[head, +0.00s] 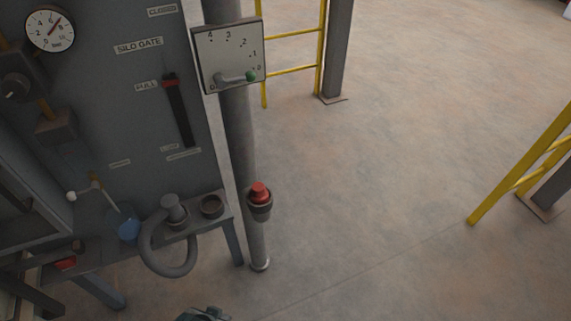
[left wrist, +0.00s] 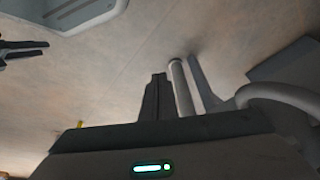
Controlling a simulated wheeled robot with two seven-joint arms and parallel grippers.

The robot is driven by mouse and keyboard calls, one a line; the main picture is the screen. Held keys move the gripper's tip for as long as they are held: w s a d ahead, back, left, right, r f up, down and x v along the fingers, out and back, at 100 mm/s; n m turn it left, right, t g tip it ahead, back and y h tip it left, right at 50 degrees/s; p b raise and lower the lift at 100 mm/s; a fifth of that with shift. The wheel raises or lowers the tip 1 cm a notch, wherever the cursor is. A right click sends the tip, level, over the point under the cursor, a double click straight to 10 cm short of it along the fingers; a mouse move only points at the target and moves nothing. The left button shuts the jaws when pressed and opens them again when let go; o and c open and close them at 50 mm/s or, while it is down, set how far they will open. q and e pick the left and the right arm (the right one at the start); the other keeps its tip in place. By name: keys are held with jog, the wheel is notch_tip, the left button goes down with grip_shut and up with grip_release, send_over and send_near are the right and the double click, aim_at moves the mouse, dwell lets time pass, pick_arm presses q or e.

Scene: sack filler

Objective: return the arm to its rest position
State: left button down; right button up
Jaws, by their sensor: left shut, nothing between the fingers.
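My left gripper (left wrist: 155,95) shows in the left wrist view with its dark fingers together and nothing between them. Its body with a lit green strip fills the bottom of that view. In the head view only a small dark teal part of it (head: 203,314) shows at the bottom edge, in front of the machine's shelf and apart from it. The rest of the left arm is out of the head view. A dark pronged part (left wrist: 22,48) at the left edge of the wrist view may be my right gripper; its state is unclear.
A grey panel (head: 100,130) with gauge, slider and labels stands left. Its shelf holds a curved grey pipe (head: 165,268) and a blue item (head: 124,225). A post (head: 239,140) carries a dial plate (head: 228,55) and a red button (head: 259,193). Floor to the right is clear up to yellow rails (head: 520,180).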

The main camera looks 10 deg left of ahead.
pick_arm(q)
jog(key=s+d+f+t, duration=0.1)
jog(key=s+f, duration=0.2)
jog(key=f, duration=0.9)
jog(key=s+d+f+h, duration=0.1)
jog(key=s+f, duration=0.2)
jog(key=f, duration=1)
jog(key=shift+d+f+m+t, duration=0.15)
jog(key=shift+f+m+t, duration=0.15)
jog(key=shift+t, duration=0.1)
jog(key=shift+s, duration=0.1)
